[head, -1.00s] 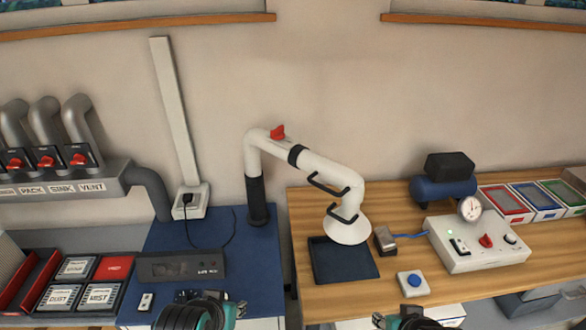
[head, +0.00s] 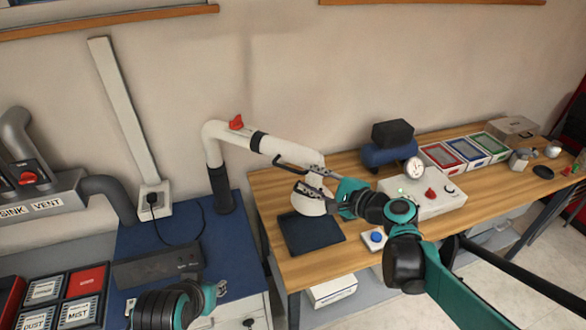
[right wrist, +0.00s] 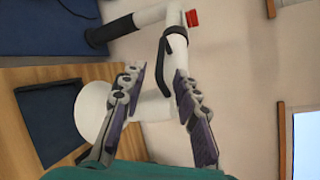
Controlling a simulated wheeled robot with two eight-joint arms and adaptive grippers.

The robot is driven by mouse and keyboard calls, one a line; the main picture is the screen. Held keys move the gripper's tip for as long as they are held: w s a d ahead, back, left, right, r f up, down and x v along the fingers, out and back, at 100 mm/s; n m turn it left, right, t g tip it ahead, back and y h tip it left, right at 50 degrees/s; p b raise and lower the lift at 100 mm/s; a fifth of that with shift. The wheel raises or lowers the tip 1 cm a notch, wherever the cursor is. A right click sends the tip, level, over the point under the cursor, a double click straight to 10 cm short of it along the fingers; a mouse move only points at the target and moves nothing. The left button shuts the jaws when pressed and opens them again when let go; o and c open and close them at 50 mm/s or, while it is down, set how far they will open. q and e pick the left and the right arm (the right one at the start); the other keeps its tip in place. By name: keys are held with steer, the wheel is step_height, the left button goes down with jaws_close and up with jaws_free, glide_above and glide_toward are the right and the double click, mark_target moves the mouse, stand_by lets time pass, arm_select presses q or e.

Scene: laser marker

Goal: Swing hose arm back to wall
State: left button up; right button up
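The hose arm (head: 280,148) is a white jointed tube with a red knob (head: 236,122) and a black upright post (head: 221,188). It reaches out over the wooden bench, and its white hood (head: 308,204) hangs above a dark mat. It also shows in the right wrist view (right wrist: 150,18), with a black handle (right wrist: 172,50) on the tube. My right gripper (head: 312,182) is at the hood end, partly covering it. In the right wrist view its fingers (right wrist: 160,78) are spread, with white tube showing between and beyond them. My left arm's end (head: 205,298) is low at the front; its fingers are unclear.
The dark square mat (head: 312,234) lies under the hood. A white control box (head: 446,204) with a gauge and a button box (head: 375,239) stand close to my right arm. A power strip box (head: 158,264) and cable lie on the blue bench.

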mark_target(297, 172)
steer(key=b+x, duration=0.1)
steer(key=x, duration=0.6)
steer(key=shift+w+a+b, duration=0.2)
steer(key=shift+b, duration=0.1)
jaws_close()
